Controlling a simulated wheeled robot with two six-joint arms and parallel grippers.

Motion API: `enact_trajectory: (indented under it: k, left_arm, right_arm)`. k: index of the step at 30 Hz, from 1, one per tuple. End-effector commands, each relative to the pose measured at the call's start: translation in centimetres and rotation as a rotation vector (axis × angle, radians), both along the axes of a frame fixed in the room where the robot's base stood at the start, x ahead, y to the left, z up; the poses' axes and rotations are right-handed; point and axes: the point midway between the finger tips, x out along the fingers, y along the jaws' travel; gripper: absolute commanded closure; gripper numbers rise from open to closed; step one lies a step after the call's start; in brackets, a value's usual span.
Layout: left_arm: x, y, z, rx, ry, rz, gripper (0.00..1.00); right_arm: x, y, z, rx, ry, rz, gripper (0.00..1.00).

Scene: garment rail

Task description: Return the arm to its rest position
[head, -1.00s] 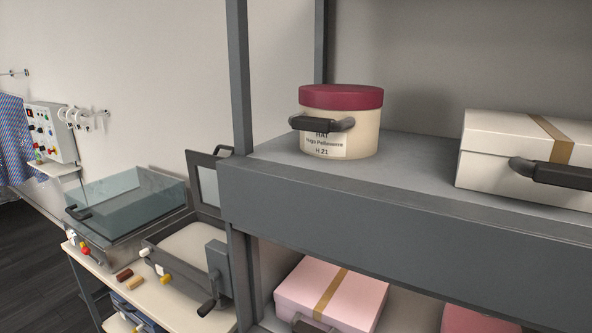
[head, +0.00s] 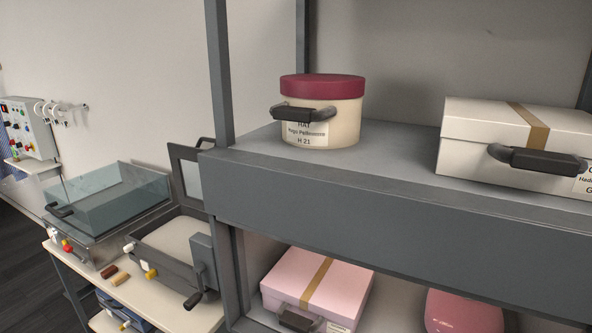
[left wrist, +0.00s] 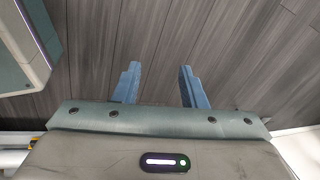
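My left gripper (left wrist: 158,86) shows in the left wrist view. Its two blue fingers stand apart with bare floor visible between them, so it is open and empty. Neither of my arms shows in the head view, and my right gripper is in no frame.
The head view shows a grey shelf (head: 330,200) with a round hat box (head: 345,115) and a white box (head: 470,135). A pink box (head: 345,290) sits below. A bench (head: 205,318) with machines stands left. Dark plank floor (left wrist: 155,35) lies under my left gripper, beside a grey-green block (left wrist: 22,50).

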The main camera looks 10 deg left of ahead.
Motion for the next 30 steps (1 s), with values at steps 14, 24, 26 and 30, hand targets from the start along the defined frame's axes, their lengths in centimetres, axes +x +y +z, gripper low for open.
enact_trajectory:
  k: [14,24,26,30]
  left_arm:
    - [-0.8,-17.1,-6.8,-0.187,-0.002,0.058,0.62]
    - [-0.8,-17.0,-12.4,-0.186,-0.002,0.058,0.62]
    - [-0.8,-17.0,-12.6,-0.186,-0.002,0.058,0.62]
    - [-0.8,-17.0,-12.7,-0.186,-0.002,0.058,0.62]
  right_arm:
    - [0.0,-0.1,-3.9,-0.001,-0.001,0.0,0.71]
    - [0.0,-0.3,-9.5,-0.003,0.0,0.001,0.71]
    - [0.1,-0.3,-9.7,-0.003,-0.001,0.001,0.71]
    - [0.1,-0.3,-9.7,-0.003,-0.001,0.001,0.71]
